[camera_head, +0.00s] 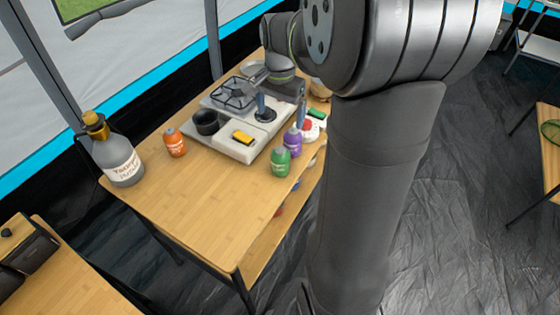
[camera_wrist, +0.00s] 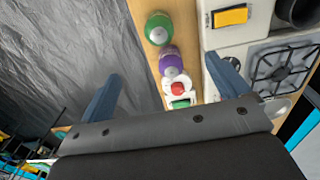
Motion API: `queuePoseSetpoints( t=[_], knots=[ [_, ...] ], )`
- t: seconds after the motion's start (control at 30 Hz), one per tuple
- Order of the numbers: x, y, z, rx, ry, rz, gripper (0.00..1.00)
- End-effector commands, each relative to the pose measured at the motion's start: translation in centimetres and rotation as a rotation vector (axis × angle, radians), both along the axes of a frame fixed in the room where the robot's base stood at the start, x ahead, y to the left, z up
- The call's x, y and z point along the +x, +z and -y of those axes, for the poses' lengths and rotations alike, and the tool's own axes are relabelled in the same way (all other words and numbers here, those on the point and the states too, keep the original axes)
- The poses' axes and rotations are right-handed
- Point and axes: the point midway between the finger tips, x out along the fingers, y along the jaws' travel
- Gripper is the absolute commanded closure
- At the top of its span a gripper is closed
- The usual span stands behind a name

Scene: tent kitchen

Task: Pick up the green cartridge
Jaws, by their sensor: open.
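The green cartridge (camera_head: 281,162) stands upright near the right edge of the wooden table (camera_head: 180,200), with a grey top. It also shows at the top middle of the wrist view (camera_wrist: 157,28). My gripper (camera_head: 281,108) is open, with two blue fingers spread apart above the table, farther back than the cartridge. In the wrist view my gripper (camera_wrist: 163,67) has nothing between its fingers that I can see held. The cartridge lies beyond the fingertips, apart from them.
A purple cartridge (camera_head: 293,141) stands just behind the green one. The cooker unit (camera_head: 232,146) carries a yellow block (camera_head: 243,138). An orange cartridge (camera_head: 175,142) and a bottle (camera_head: 118,158) stand left. The front tabletop is clear.

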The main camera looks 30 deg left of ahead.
Motion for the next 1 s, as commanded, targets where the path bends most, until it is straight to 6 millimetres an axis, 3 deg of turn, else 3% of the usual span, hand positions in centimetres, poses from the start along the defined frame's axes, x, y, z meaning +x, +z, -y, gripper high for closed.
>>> queuePoseSetpoints(
  t=[0.33,0.47,0.8,1.0],
  knots=[
    [0.0,0.0,0.0,0.000,0.006,0.000,0.21],
    [0.0,-0.2,0.1,0.000,0.092,-0.001,0.21],
    [0.0,-1.6,0.4,-0.001,0.697,-0.001,0.21],
    [0.1,-2.0,0.6,0.000,0.939,0.000,0.21]
  ],
)
